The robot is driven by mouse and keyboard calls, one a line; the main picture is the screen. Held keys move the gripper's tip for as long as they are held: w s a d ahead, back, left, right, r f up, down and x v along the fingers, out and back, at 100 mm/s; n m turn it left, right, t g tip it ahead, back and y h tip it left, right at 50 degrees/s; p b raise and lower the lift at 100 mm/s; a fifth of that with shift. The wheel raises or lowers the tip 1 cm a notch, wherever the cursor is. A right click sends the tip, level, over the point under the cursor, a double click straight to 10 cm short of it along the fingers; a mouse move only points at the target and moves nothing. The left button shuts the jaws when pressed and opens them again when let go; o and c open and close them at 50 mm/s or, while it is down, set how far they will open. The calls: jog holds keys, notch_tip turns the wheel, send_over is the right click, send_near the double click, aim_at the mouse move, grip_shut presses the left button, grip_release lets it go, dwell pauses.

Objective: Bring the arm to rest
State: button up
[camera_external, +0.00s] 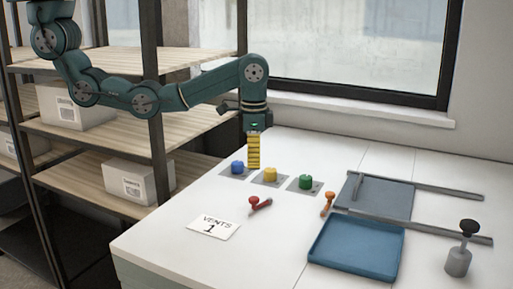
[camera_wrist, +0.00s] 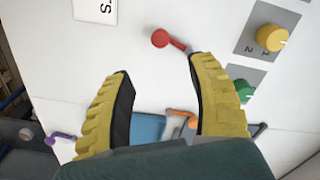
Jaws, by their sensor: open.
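My gripper (camera_external: 253,165) has yellow ribbed fingers and hangs above the white bench, near the row of knobs. In the wrist view my gripper (camera_wrist: 160,100) has its two fingers spread apart with nothing between them but the bench below. My teal arm reaches in from the upper left, bent downward at the wrist. In the external view only one finger shows clearly, side on.
Blue (camera_external: 237,167), yellow (camera_external: 271,174) and green (camera_external: 306,182) knobs stand on grey plates. Shelves stand left.

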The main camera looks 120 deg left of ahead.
jog(key=w+d+r+m+t+p, duration=0.2)
jog(key=w+d+r, duration=0.1)
jog(key=d, duration=0.5)
jog(key=w+d+r+m+t+p, duration=0.15)
jog(key=w+d, duration=0.25)
jog(key=d, duration=0.5)
jog(key=w+d+r+m+t+p, duration=0.1)
jog(key=d+r+t, duration=0.2)
jog(key=d+r, duration=0.3)
jog(key=w+d+r+m+t+p, duration=0.15)
jog(key=d+r+t, duration=0.25)
jog(key=r, duration=0.4)
jog(key=s+d+r+t, duration=0.1)
jog(key=s+r+t, duration=0.3)
jog(key=r, duration=0.5)
jog(key=s+d+r+t, duration=0.1)
jog(key=s+r+t, duration=0.2)
jog(key=r, duration=0.6)
jog(key=s+d+r+m+t, duration=0.1)
jog(key=s+r+t, duration=0.3)
jog(key=r, duration=0.5)
jog(key=shift+s+d+r+t+h, duration=0.15)
jog(key=shift+s+d+t+h, duration=0.25)
jog(key=shift+s+d, duration=0.1)
